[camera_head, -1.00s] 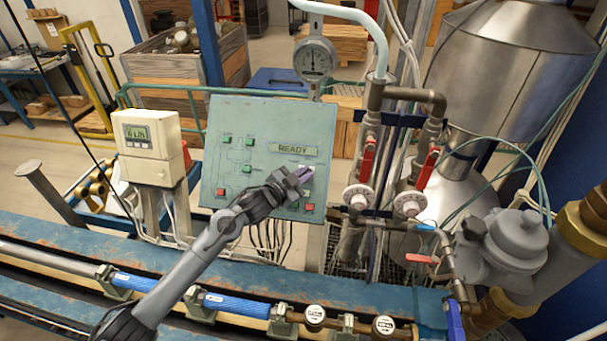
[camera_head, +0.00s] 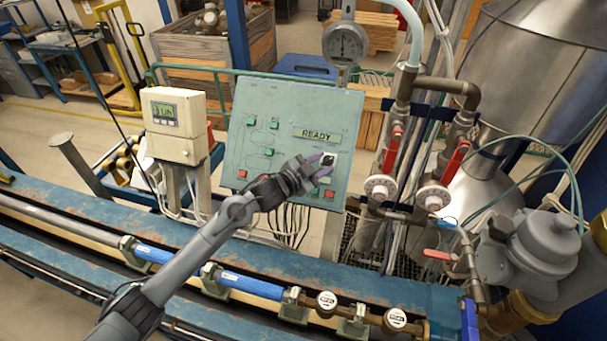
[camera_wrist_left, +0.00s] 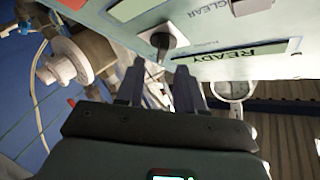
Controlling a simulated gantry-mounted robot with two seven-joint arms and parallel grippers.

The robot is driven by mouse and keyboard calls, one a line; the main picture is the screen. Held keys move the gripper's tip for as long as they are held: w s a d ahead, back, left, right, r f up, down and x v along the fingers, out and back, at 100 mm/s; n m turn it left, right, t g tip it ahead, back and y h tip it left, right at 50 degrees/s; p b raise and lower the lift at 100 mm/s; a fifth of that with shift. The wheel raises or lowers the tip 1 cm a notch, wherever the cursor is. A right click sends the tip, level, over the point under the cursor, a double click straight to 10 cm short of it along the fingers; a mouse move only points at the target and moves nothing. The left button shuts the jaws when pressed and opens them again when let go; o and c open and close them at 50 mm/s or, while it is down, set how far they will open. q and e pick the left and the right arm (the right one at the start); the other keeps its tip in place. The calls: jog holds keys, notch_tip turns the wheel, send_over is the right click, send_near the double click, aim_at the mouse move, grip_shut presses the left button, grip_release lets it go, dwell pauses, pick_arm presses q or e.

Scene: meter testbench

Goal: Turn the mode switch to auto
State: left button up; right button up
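The mode switch is a dark knob (camera_head: 327,160) on a small pale plate at the lower right of the green control panel (camera_head: 250,112). It also shows in the left wrist view as a dark knob (camera_wrist_left: 161,40), just beyond the fingertips. Its pointing direction is too small to tell. My left gripper (camera_head: 318,170) is at the panel, just below and in front of the knob. My right gripper is not in view.
A READY display (camera_head: 318,134) sits above the switch. Red buttons (camera_head: 329,195) and green buttons (camera_head: 274,125) are on the panel. Pipes with red-handled valves (camera_head: 392,150) stand close to its right.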

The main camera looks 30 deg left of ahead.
pick_arm(q)
jog(key=b+v, duration=0.1)
jog(key=v, duration=0.7)
jog(key=shift+s, duration=0.15)
jog(key=shift+a, duration=0.1)
jog(key=s+d+f+n+g+p, duration=0.35)
jog(key=s+d+f+p, duration=0.35)
jog(key=s+f, duration=0.7)
jog(key=s+a+r+n+g+y+p, duration=0.1)
jog(key=s+g, duration=0.3)
jog(key=s, duration=0.7)
jog(key=s+a+r+n+g+y+p, duration=0.1)
jog(key=s+n+g+y, duration=0.3)
jog(key=s, duration=0.8)
jog(key=shift+s+a+r+p, duration=0.15)
jog(key=shift+a+r+p, duration=0.15)
jog(key=shift+a, duration=0.35)
